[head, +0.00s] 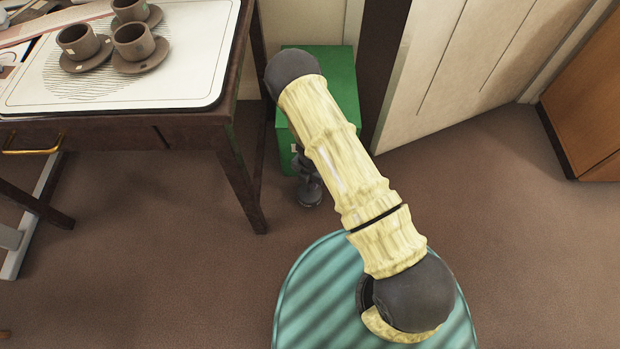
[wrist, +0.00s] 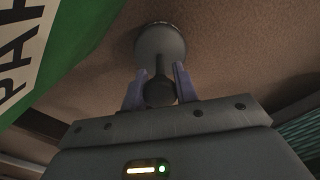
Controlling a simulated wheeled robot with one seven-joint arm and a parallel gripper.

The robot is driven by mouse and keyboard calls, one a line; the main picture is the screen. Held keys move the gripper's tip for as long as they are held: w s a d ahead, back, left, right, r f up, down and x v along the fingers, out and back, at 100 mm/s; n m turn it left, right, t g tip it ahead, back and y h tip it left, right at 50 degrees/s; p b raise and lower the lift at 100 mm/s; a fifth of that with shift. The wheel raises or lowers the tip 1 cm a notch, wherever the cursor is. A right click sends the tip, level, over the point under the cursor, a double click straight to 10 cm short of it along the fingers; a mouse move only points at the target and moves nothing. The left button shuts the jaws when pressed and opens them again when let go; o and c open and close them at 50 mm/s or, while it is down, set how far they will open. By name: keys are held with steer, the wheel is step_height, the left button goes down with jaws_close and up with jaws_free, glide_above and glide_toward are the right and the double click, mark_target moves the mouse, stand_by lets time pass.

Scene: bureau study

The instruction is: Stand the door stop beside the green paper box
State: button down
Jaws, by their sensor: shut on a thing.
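The green paper box (head: 345,75) stands on the carpet beside the desk, partly hidden behind my arm. In the wrist view the green paper box (wrist: 85,45) fills the left side, with black letters on a white label. The dark grey door stop (wrist: 160,45) has a round wide base and a narrow knobbed end. My gripper (wrist: 160,92) is shut on the knobbed end, with a finger on each side. In the head view the door stop (head: 309,193) is low in front of the box, base downward. I cannot tell whether its base touches the floor.
A dark wooden desk (head: 185,125) stands left of the box, its leg close by. It bears a white tray (head: 180,85) with several brown cups and saucers. A pale panel (head: 470,70) is behind at right. Brown carpet (head: 510,230) is clear at right.

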steer(key=shift+f, duration=0.45)
steer(key=c, duration=1.1)
jaws_free()
step_height(320, 180, up, 12)
steer(key=p, duration=0.7)
